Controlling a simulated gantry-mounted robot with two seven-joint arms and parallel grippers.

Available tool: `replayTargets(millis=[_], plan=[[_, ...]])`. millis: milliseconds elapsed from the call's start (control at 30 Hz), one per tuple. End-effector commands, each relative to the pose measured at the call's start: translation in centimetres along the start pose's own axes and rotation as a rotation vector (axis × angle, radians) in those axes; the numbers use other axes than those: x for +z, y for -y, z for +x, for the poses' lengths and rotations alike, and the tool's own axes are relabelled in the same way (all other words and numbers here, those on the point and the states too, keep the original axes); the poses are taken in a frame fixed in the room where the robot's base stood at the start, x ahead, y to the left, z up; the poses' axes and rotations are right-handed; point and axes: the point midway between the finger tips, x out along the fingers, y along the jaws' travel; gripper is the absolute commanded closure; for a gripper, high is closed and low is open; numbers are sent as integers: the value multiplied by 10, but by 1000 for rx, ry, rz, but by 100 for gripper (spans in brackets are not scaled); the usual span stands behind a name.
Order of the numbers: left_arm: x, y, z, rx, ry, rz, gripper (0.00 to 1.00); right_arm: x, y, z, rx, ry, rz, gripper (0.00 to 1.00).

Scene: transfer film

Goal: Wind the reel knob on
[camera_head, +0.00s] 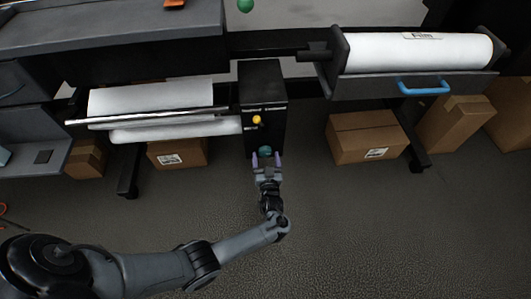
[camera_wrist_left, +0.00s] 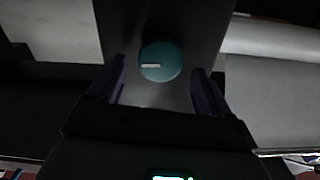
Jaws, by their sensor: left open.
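The reel knob (camera_head: 265,153) is a round teal knob low on the front of a black box (camera_head: 262,85) in the head view. In the left wrist view the knob (camera_wrist_left: 160,62) shows a short pale mark lying roughly level, left of its middle. My left gripper (camera_head: 266,160) is open at the knob, with one purple finger on each side. In the left wrist view the fingers (camera_wrist_left: 158,88) stand apart, with gaps between them and the knob. My right gripper is in neither view.
A white film roll (camera_head: 415,52) lies in a holder with a blue handle (camera_head: 424,88) at right. A second white roll (camera_head: 175,131) sits left of the box. A yellow knob (camera_head: 257,119) is above the teal one. Cardboard boxes (camera_head: 367,137) stand below. The floor in front is clear.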

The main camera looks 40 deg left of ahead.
Motion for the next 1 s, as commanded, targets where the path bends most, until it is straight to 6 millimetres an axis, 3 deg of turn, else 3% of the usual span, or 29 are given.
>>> replayTargets(millis=[467, 800, 1000], plan=[[0, 0, 4, 0, 0, 1, 22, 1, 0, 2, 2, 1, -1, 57], [0, 0, 4, -1, 0, 1, 74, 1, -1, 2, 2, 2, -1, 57], [0, 0, 4, -1, 0, 12, 76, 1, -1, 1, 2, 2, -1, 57]])
